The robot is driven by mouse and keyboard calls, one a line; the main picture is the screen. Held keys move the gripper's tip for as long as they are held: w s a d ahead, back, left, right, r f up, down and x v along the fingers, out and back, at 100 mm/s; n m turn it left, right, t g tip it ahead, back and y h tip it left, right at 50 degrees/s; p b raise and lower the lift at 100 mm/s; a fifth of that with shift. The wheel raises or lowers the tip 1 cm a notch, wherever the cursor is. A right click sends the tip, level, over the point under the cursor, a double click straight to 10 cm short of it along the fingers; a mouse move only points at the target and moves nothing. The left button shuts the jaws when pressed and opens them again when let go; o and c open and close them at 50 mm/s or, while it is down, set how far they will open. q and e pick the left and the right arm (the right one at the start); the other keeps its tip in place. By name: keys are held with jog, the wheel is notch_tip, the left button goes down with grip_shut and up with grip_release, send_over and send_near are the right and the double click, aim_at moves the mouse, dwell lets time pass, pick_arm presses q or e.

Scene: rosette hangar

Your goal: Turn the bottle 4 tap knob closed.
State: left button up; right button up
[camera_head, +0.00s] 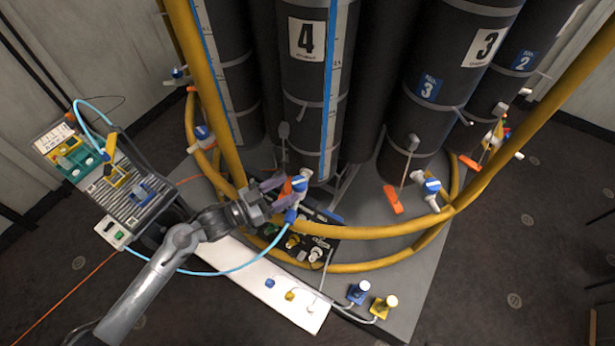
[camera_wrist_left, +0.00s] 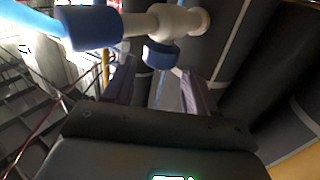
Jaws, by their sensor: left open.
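Bottle 4 (camera_head: 303,80) is a tall dark cylinder with a white "4" label. Its tap (camera_head: 301,183), white and blue, is low on its front, with an orange piece (camera_head: 287,188) beside it. In the left wrist view, the white tap body (camera_wrist_left: 172,20) carries a blue knob (camera_wrist_left: 160,56) and a larger blue fitting (camera_wrist_left: 90,28). My left gripper (camera_head: 276,192) is open beside the tap. In the left wrist view its fingers (camera_wrist_left: 158,88) are spread, with the blue knob ahead, between their lines. I cannot tell whether they touch it. My right gripper is not in view.
A yellow ring rail (camera_head: 390,229) curves around the bottles. A light-blue hose (camera_head: 235,270) hangs from the tap area. Bottle 3 (camera_head: 455,60) has its own tap (camera_head: 432,187) and orange tag (camera_head: 393,200). A white panel (camera_head: 250,285) lies in front, and an instrument box (camera_head: 120,190) stands left.

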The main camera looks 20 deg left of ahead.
aim_at(306, 180)
pick_arm(q)
jog(key=shift+x, duration=3.6)
jog(key=shift+c, duration=0.3)
jog(key=c, duration=0.6)
jog(key=shift+f+m+g+h+b, duration=0.1)
jog(key=shift+m+g+h+b, duration=0.2)
jog(key=shift+m+g+h, duration=0.15)
jog(key=shift+c, duration=0.2)
jog(key=m+g+h+b, duration=0.2)
jog(key=m+g+b, duration=0.1)
jog(key=shift+s+d+f+h, duration=0.1)
jog(key=shift+s+h, duration=0.05)
jog(key=shift+h, duration=0.1)
jog(key=shift+s+m+g+h+b, duration=0.15)
jog(key=shift+m+g+h+b, duration=0.2)
jog(key=shift+g, duration=0.3)
jog(key=shift+d, duration=0.1)
jog(key=o, duration=0.7)
